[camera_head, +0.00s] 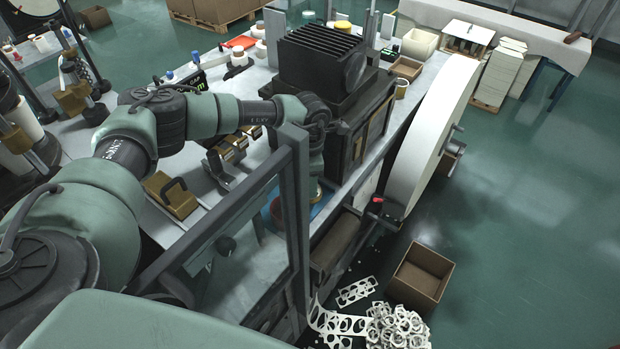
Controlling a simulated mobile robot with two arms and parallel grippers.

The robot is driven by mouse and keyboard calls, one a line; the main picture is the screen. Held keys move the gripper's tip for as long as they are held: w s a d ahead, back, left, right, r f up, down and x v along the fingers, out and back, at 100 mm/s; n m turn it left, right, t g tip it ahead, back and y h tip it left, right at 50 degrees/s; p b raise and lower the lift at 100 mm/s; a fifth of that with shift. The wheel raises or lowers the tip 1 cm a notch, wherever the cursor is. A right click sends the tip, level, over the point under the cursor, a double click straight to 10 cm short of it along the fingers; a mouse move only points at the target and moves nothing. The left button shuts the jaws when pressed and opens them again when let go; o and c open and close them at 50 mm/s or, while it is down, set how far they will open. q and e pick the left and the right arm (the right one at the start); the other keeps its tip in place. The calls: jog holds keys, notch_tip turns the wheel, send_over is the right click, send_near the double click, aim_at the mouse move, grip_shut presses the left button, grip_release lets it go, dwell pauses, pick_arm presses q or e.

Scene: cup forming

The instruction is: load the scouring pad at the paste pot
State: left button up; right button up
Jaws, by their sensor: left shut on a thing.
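My left arm reaches in from the left, over the workbench. Its gripper (317,178) points down behind the upright post of a glazed guard and is shut on the scouring pad, of which only a small brownish bit at the jaws can be made out. Whether the pad touches the pot cannot be seen. My right gripper is out of view.
The guard frame (299,220) stands close in front of the gripper. A dark finned machine (325,60) is behind it, with a large pale wheel (432,130) to the right. Brass-coloured blocks (172,195) sit on the bench. A cardboard box (420,278) and punched scrap (395,327) lie on the floor.

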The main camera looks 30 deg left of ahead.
pick_arm(q)
jog(key=shift+w, duration=0.1)
dwell(0.5)
jog(key=shift+f, duration=0.2)
jog(key=shift+f+b, duration=0.25)
jog(key=shift+b, duration=0.15)
jog(key=shift+f, duration=0.1)
dwell(1.3)
jog(key=shift+r+p, duration=0.6)
jog(key=shift+r, duration=3)
